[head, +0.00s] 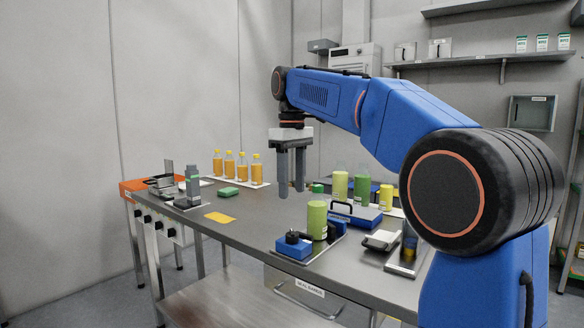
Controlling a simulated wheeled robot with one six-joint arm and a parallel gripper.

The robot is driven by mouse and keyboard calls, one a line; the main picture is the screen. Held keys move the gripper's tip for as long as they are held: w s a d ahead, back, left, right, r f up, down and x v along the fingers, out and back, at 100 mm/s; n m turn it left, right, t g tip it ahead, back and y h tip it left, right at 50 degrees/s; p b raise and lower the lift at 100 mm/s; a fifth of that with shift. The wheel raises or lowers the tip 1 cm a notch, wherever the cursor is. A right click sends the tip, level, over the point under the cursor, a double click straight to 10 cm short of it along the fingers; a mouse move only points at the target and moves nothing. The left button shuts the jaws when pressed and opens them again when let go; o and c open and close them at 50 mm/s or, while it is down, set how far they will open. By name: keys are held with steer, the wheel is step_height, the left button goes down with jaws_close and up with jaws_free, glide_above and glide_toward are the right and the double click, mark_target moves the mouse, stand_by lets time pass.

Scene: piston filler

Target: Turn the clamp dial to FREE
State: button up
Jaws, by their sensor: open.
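A small blue block with a black knob (292,237) on top sits near the table's front edge; it may be the clamp dial, but I cannot read FREE or any marking on it. Several dark knobs (155,223) also show on the table's front edge at the left. My gripper (291,189) points straight down above the table, its two grey fingers apart and nothing between them. It appears higher than the blue block and clear of it. A green bottle (317,221) with a green cap stands right beside the block.
Several orange bottles (243,168) stand on a white mat at the back left. Green and yellow containers (361,189) and a blue case (355,214) stand right of my gripper. A green sponge (228,192) and yellow card (220,217) lie left, with bare tabletop (255,215) between.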

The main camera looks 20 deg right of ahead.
steer(key=shift+r, duration=2.3)
steer(key=s+d+f+m+t, duration=0.2)
steer(key=s+d+f+m, duration=0.1)
steer(key=s+f, duration=1.3)
steer(key=s+d+f+m+t, duration=0.2)
steer(key=s+d+f+m, duration=0.2)
steer(key=s+f, duration=1.3)
steer(key=shift+f+t, duration=0.4)
steer(key=shift+f, duration=0.35)
steer(key=shift+s, duration=0.1)
